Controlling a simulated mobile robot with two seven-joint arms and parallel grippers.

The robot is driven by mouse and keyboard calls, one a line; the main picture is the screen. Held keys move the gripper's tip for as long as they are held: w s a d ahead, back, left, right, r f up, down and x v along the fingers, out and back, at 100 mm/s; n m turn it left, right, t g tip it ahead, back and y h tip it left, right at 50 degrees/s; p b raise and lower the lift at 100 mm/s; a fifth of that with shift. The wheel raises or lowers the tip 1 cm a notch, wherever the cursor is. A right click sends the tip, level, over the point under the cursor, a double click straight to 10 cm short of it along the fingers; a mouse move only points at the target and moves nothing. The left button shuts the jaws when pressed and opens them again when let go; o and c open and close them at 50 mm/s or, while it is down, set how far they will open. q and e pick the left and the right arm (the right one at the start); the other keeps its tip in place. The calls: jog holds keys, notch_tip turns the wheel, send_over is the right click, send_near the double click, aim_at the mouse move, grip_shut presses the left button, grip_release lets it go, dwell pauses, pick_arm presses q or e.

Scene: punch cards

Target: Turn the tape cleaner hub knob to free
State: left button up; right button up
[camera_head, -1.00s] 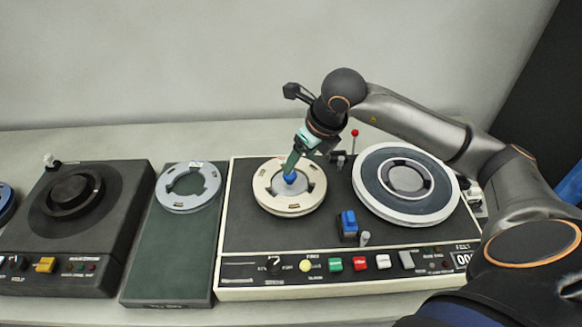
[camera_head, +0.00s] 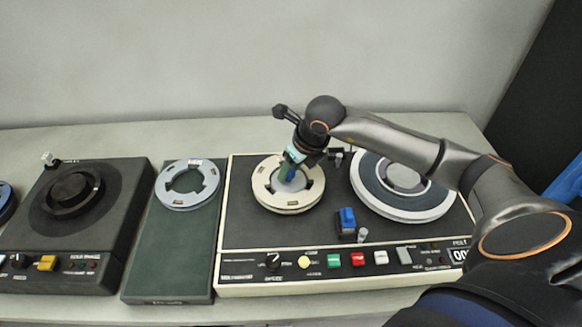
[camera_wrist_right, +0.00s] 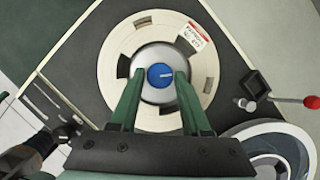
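The tape cleaner (camera_head: 236,200) is the black deck with a cream frame. Its left hub carries a cream reel (camera_head: 262,190) with a silver centre. A round blue hub knob (camera_wrist_right: 160,75) sits in that centre, with a pale line on its face pointing right in the wrist view. My right gripper (camera_wrist_right: 160,77) has its green fingers on either side of the knob, with a narrow gap showing on each side. In the head view my right gripper (camera_head: 288,172) is over the hub and mostly hides the knob.
A second, larger reel (camera_head: 402,212) sits on the deck's right, under my right arm. A blue switch (camera_head: 347,220) and a row of front buttons (camera_head: 334,261) lie nearer. A grey ring (camera_head: 187,199) lies on the green panel to the left.

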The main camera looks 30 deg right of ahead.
grip_shut()
dwell(0.3)
jog(key=shift+w+d+f+n+y+b, duration=0.15)
jog(key=shift+n+y+b, duration=0.35)
jog(key=shift+n+b, duration=0.65)
jog(key=n+g+y+b, duration=0.1)
jog(key=n+b, duration=0.1)
jog(key=n, duration=0.1)
jog(key=shift+d+n, duration=0.1)
jog(key=shift+n, duration=0.15)
jog(key=n+g+y+b, duration=0.1)
jog(key=n, duration=0.2)
jog(key=shift+w+n+b, duration=0.15)
jog(key=shift+n+b, duration=0.15)
jog(key=shift+w+d+r+n+g+y+b, duration=0.1)
jog(key=shift+n+g+y+b, duration=0.25)
jog(key=shift+n, duration=0.75)
jog(key=shift+r+n+g+y+b, duration=0.15)
jog(key=shift+n+g, duration=0.4)
jog(key=shift+n, duration=0.55)
